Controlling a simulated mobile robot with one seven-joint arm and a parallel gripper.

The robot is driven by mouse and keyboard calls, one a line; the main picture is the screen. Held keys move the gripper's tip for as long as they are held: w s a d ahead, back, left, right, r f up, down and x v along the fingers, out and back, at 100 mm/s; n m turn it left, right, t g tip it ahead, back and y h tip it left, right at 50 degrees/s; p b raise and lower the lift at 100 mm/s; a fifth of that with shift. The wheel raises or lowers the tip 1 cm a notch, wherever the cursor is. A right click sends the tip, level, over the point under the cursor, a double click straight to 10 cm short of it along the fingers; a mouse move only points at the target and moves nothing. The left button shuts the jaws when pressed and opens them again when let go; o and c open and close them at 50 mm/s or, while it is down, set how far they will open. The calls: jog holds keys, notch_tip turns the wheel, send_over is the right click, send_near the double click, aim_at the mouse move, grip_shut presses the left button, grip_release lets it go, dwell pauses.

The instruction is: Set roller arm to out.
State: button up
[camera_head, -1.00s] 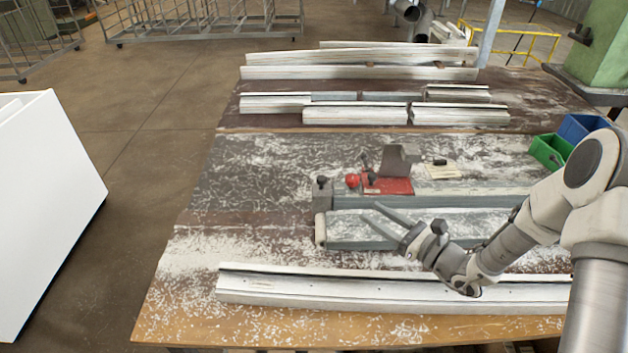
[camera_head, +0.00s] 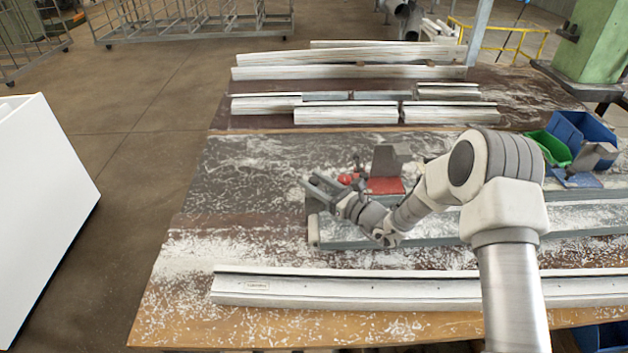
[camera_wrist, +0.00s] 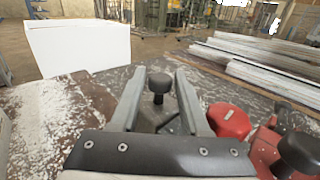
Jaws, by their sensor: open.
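My gripper (camera_head: 311,183) is at the left end of the clamp fixture. In the wrist view its two fingers (camera_wrist: 161,76) are open, one on each side of a black knob (camera_wrist: 160,85) on a short stem. The knob stands upright over a grey block; I cannot tell whether either finger touches it. A red ball (camera_head: 346,179) is just right of my gripper, and it also shows in the wrist view (camera_wrist: 229,121). Beside it is a red plate (camera_head: 386,186). A small pale end piece (camera_head: 313,232) sits at the fixture's near left corner. I cannot tell which part is the roller arm.
A second black knob (camera_wrist: 300,150) stands close right of my gripper. A grey angled block (camera_head: 390,158) rises behind the red plate. A long white profile (camera_head: 400,288) lies in front; more profiles (camera_head: 350,71) lie behind. The bench left of the fixture is clear but for shavings.

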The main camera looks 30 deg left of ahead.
jog(key=shift+w+a, duration=0.1)
jog(key=shift+a, duration=0.1)
grip_shut()
dwell(1.4)
